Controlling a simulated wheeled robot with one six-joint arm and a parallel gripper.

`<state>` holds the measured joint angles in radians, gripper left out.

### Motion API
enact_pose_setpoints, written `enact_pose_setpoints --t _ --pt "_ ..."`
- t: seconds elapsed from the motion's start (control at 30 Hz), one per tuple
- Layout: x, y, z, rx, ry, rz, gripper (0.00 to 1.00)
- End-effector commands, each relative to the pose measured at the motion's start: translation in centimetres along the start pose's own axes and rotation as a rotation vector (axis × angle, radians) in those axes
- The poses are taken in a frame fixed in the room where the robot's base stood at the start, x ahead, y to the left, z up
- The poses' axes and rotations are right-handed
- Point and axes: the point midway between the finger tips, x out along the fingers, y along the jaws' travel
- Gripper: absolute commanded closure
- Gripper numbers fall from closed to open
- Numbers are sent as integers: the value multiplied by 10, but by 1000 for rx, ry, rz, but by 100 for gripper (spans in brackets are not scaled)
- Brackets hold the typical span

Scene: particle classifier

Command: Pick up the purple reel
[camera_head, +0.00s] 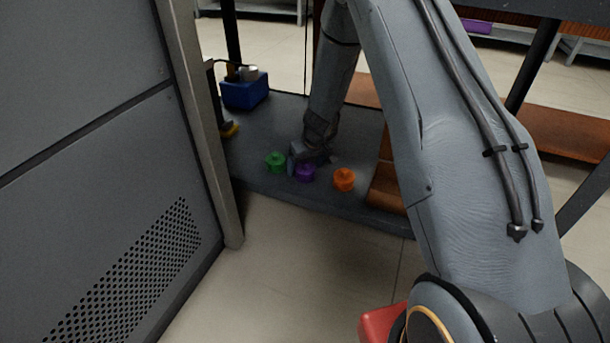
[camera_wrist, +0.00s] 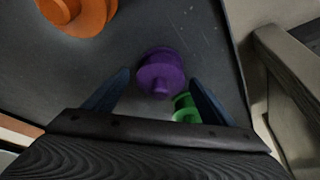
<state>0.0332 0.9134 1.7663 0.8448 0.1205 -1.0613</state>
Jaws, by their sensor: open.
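The purple reel (camera_head: 306,173) stands on the dark grey shelf, between a green reel (camera_head: 276,161) on the left and an orange reel (camera_head: 344,179) on the right. In the wrist view the purple reel (camera_wrist: 160,74) lies just beyond and between the fingertips of my gripper (camera_wrist: 158,80). My gripper is open, with one finger on each side and nothing held. The green reel (camera_wrist: 184,106) is near the right finger in the wrist view, partly hidden. In the head view my gripper (camera_head: 306,160) is low over the shelf, right at the purple reel.
The orange reel (camera_wrist: 82,14) is at the upper left of the wrist view. A blue box (camera_head: 245,91) stands at the back left of the shelf (camera_head: 365,131). A grey cabinet wall with a metal post (camera_head: 205,130) bounds the left. Brown boards (camera_head: 386,187) lie at the right.

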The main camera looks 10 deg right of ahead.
Motion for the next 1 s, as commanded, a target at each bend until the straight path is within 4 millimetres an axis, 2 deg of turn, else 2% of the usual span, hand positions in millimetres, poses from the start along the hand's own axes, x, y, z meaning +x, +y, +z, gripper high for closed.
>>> enact_pose_setpoints --t 0.23,0.5,0.83,1.0 --pt "1 0 -1 0 1 0 24" --pt "1 0 -1 0 1 0 70" --pt "-1 0 -2 0 2 0 71" --pt "-8 0 -4 -1 2 0 71"
